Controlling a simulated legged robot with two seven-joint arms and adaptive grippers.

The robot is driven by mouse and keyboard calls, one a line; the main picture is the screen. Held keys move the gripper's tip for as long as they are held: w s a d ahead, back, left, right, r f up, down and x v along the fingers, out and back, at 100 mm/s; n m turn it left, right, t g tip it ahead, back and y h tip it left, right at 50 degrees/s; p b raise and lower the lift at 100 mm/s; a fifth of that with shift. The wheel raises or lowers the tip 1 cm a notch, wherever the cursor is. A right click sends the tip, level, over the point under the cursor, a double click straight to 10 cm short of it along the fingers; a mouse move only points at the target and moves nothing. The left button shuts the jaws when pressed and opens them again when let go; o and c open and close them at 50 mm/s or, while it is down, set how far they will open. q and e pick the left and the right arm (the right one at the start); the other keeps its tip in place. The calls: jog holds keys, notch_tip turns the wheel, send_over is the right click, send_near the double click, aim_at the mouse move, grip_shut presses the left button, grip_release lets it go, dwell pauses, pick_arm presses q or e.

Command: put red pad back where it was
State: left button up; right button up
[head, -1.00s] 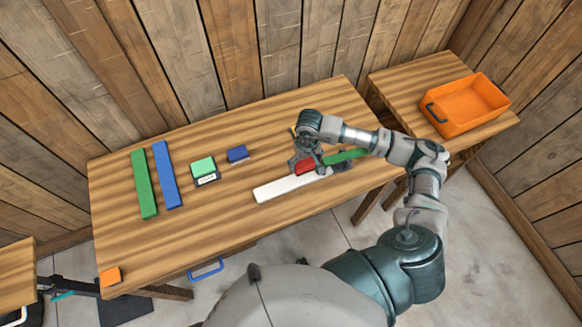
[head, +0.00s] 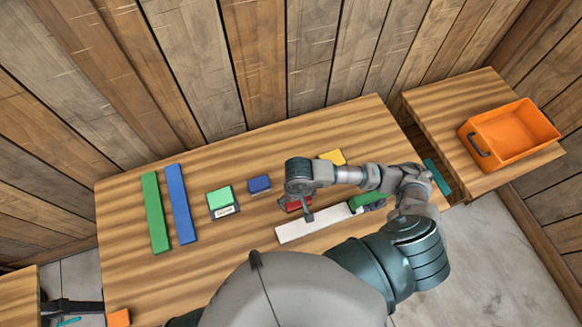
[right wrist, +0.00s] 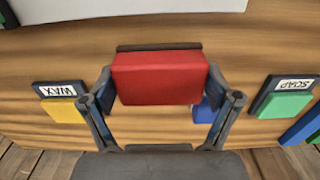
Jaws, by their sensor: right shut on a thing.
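The red pad (right wrist: 160,77) sits between the two fingers of my right gripper (right wrist: 160,88), which is shut on it. In the head view the pad (head: 294,204) shows only partly below my right wrist, over the table near the long white bar (head: 312,224). A dark strip (right wrist: 160,47) shows along the pad's far edge in the right wrist view; I cannot tell whether the pad touches the table or a holder. My left gripper is not in view.
A yellow pad (head: 332,157), a blue pad (head: 259,184) and a green pad (head: 220,198) stand nearby. Dark WAX (right wrist: 58,90) and SOAP (right wrist: 291,84) holders flank the gripper. Long green (head: 156,212) and blue (head: 181,203) bars lie left. An orange bin (head: 510,137) stands right.

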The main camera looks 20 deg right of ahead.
jog(key=w+d, duration=0.1)
jog(key=w, duration=0.1)
jog(key=w+d, duration=0.1)
jog(key=w, duration=0.2)
jog(key=w+d+p, duration=0.1)
jog(key=w, duration=0.1)
jog(key=shift+w+d+f, duration=0.2)
jog(key=shift+w+f, duration=0.05)
jog(key=shift+f, duration=0.1)
jog(key=w, duration=0.3)
jog(key=shift+w+d+f, duration=0.25)
jog(key=shift+w+d, duration=0.1)
jog(key=shift+d, duration=0.05)
jog(key=shift+f+p, duration=0.25)
jog(key=shift+p, duration=0.1)
notch_tip(320, 180, down, 2)
jog(key=shift+a+f, duration=0.15)
jog(key=shift+f, duration=0.35)
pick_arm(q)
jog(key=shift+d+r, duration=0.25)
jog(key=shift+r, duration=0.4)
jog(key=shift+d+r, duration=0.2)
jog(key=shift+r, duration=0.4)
pick_arm(e)
jog(key=shift+d, duration=0.25)
jog(key=o, duration=0.9)
jog(key=shift+f, duration=0.1)
jog(key=shift+c, duration=0.2)
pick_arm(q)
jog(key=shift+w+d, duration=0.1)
